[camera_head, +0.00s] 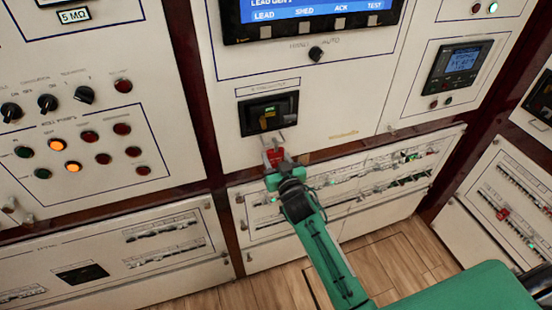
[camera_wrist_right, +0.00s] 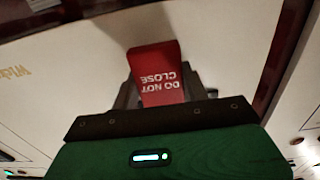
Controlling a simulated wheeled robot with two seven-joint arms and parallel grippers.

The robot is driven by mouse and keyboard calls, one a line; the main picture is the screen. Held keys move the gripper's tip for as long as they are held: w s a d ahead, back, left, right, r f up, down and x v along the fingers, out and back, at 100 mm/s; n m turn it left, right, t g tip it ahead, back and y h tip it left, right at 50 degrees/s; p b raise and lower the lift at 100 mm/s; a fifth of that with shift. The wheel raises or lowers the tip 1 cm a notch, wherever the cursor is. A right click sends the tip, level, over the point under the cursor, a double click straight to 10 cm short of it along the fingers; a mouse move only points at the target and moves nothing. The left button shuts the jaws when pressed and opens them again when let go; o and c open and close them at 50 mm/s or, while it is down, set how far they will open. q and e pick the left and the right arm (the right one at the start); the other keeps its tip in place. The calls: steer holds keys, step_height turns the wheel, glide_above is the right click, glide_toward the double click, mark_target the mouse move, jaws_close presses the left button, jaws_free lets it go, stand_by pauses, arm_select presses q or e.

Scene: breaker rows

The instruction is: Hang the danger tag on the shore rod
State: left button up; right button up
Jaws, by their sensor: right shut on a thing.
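The red danger tag (camera_wrist_right: 158,62) stands between the fingers of my right gripper (camera_wrist_right: 158,95) in the right wrist view, its white "DO NOT CLOSE" lettering upside down. In the head view the tag (camera_head: 275,156) is a small red patch at the tip of my right gripper (camera_head: 276,163). The right gripper is shut on the tag, in front of the white panel and just below a black breaker unit (camera_head: 269,113). I cannot tell from the frames whether the tag touches the panel. I cannot pick out the shore rod for certain. My left gripper is not in view.
A lower panel with breaker rows (camera_head: 365,175) lies to the right of my right arm. A screen (camera_head: 310,15) and a small knob (camera_head: 316,53) are above. A panel with knobs and lamps (camera_head: 70,110) stands at left. Wooden floor (camera_head: 395,260) shows below.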

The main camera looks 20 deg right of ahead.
steer(key=o, duration=1)
steer(key=shift+o, duration=0.2)
steer(key=shift+s+f, duration=0.1)
